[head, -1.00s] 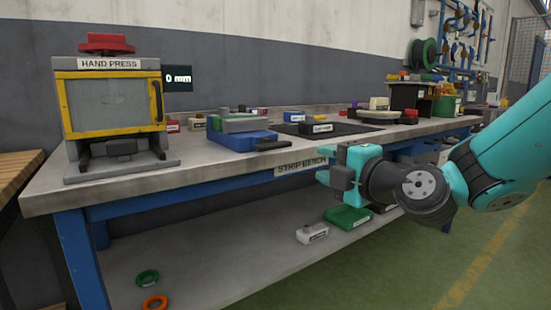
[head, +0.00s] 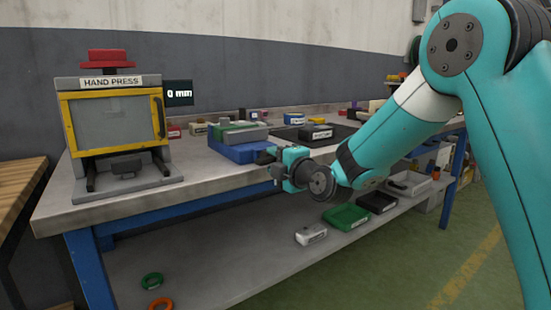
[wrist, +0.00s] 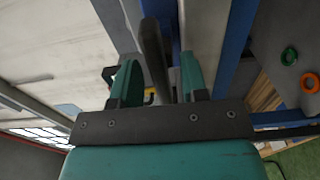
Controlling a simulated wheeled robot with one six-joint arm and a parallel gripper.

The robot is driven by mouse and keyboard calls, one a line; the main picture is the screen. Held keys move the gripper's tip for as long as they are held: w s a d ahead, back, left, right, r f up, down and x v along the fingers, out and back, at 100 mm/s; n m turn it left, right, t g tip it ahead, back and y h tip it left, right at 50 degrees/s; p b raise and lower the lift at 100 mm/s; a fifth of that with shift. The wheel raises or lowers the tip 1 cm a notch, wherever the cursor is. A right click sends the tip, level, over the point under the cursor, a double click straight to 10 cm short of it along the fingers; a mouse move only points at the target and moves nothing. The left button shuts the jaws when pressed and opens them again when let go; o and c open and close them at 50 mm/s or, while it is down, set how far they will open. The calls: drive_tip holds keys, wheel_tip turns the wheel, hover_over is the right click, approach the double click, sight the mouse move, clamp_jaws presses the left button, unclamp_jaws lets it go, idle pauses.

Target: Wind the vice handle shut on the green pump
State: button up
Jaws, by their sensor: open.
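The blue vice (head: 240,153) stands at the bench's front edge, with grey jaws on top. Green showing between the jaws (head: 232,125) appears to be the pump, mostly hidden. The dark vice handle (head: 267,155) sticks out at the vice's right side, partly covered by my gripper. My gripper (head: 274,167) is at the handle, just off the bench's front edge. In the wrist view, my gripper (wrist: 158,82) is open, and a dark bar (wrist: 154,50), apparently the handle, lies between its two teal fingers with gaps on both sides.
A hand press (head: 115,125) stands left on the bench (head: 200,180). A labelled dark block (head: 315,132) sits on a dark mat behind my gripper. The lower shelf holds a green box (head: 347,217), a grey part (head: 311,234) and rings (head: 152,281). Floor in front is clear.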

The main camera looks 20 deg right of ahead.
clamp_jaws()
